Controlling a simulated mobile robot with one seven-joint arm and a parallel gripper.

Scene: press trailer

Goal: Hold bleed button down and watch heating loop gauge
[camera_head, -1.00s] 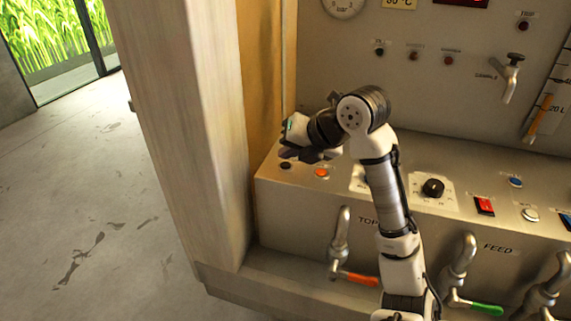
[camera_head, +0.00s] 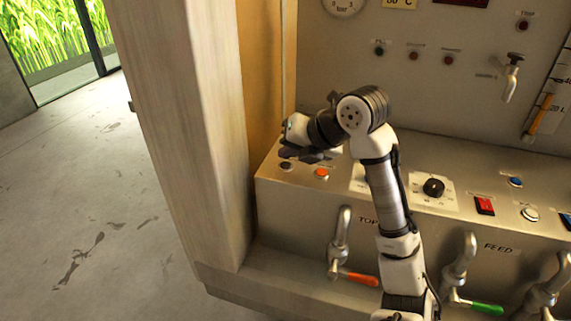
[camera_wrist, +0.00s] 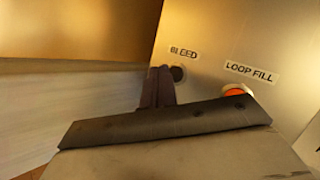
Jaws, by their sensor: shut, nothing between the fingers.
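The bleed button (camera_wrist: 178,74) is a small dark round button under a BLEED label in the wrist view. It also shows at the left end of the sloped console in the head view (camera_head: 286,166). My gripper (camera_wrist: 159,72) is shut and empty. Its dark fingertips lie just beside the button in the wrist view and partly overlap its left edge. I cannot tell whether they touch it or whether it is pressed. In the head view my gripper (camera_head: 288,153) hangs over that corner. A round bar gauge (camera_head: 343,6) is cut off at the top edge, its needle unreadable.
An orange button (camera_wrist: 235,90) labelled LOOP FILL is close to the right of the bleed button. A wooden post (camera_head: 180,130) stands left of the console. A black knob (camera_head: 433,187) and red switch (camera_head: 485,206) are farther right.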

